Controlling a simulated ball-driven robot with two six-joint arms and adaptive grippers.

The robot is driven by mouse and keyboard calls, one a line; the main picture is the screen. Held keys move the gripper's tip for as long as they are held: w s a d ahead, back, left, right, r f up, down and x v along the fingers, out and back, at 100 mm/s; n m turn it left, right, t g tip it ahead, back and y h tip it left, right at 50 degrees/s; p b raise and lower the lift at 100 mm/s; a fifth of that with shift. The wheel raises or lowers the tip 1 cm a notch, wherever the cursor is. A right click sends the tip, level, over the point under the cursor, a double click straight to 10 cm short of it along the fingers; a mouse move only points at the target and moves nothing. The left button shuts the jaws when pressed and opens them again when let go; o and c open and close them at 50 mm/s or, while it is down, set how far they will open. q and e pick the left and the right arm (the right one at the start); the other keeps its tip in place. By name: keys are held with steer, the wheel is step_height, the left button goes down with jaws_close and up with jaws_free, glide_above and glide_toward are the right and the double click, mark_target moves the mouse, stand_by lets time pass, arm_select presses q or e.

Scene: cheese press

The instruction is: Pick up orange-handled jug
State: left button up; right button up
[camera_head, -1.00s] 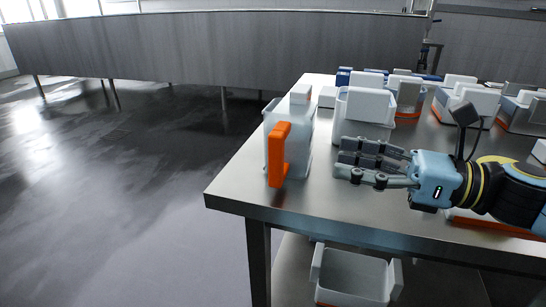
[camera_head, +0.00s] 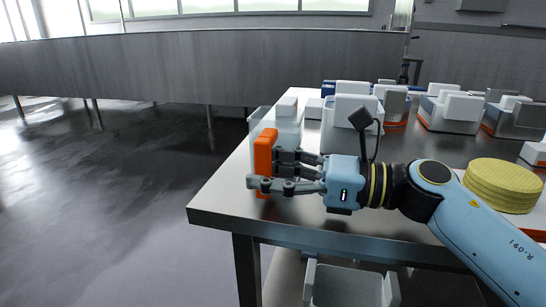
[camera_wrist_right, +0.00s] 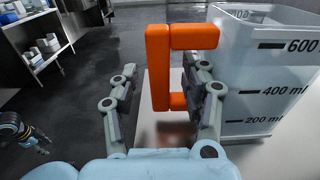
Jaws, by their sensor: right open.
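The jug (camera_head: 287,131) is translucent white with an orange handle (camera_head: 264,160). It stands upright near the left end of the metal table. My right gripper (camera_head: 262,172) is open at the handle. In the right wrist view the jug (camera_wrist_right: 262,85) shows volume marks, and its orange handle (camera_wrist_right: 158,75) rises between the two open fingers of my right gripper (camera_wrist_right: 160,105). I cannot tell whether a finger touches it. In the head view the fingers hide part of the handle. My left gripper is not in view in the head view.
The metal table (camera_head: 215,196) has its left edge close to the jug. White containers (camera_head: 345,125) stand just right of and behind it. A stack of yellow discs (camera_head: 503,185) is at the right. A white bin (camera_head: 346,287) sits below. Open floor lies to the left.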

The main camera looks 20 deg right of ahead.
steer(key=shift+w+a, duration=0.25)
steer(key=shift+a, duration=0.15)
jaws_close()
